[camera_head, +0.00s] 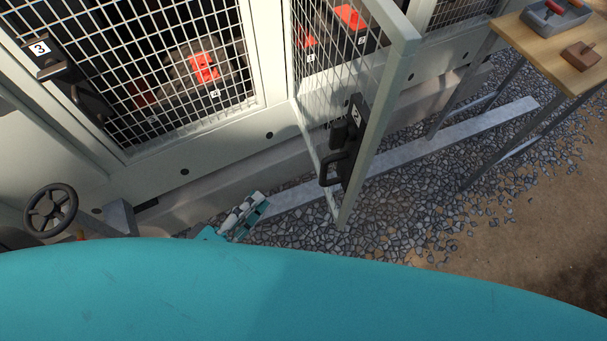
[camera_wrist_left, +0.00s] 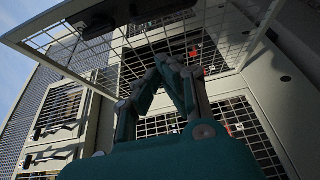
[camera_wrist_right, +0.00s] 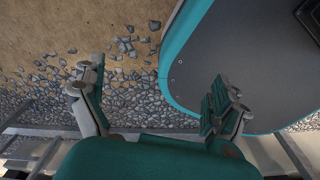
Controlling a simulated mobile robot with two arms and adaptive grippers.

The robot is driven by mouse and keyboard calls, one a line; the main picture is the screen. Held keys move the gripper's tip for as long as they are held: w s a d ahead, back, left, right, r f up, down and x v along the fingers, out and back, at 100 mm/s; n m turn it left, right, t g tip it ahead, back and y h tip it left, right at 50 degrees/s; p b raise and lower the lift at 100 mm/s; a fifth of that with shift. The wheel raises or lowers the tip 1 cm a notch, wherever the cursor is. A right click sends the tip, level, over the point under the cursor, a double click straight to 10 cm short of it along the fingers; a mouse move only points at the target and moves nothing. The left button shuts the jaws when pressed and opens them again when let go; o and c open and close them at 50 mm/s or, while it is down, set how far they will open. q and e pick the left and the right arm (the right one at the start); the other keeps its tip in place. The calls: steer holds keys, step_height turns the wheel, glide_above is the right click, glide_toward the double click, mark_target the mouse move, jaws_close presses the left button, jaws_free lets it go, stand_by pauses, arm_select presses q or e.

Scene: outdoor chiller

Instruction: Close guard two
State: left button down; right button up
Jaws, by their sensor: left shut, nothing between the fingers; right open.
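Guard two is a mesh door in a pale frame (camera_head: 389,95) that stands swung open, out from the cabinet front. In the left wrist view a mesh door panel (camera_wrist_left: 75,48) spans the top, above the gripper. My left gripper (camera_head: 257,203) is low, left of the door's lower end and apart from it; its fingers (camera_wrist_left: 165,62) are together and empty. My right gripper (camera_wrist_right: 153,76) is open and empty above gravel, beside my teal base.
A closed mesh guard labelled 3 (camera_head: 130,70) is at the left, with a handwheel (camera_head: 50,210) below. A wooden table (camera_head: 550,45) with a grey tray (camera_head: 556,18) stands at the right. A metal rail (camera_head: 445,145) crosses the gravel.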

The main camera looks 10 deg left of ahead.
arm_select(q)
steer(key=w+d+p, duration=0.2)
steer(key=w+d, duration=0.6)
arm_select(e)
steer(key=shift+s+d+r, duration=0.2)
steer(key=shift+s+r, duration=0.05)
steer(key=shift+r, duration=0.25)
steer(key=shift+s+d+r, duration=0.2)
steer(key=shift+s+r, duration=0.05)
steer(key=shift+r, duration=0.25)
steer(key=shift+w, duration=0.15)
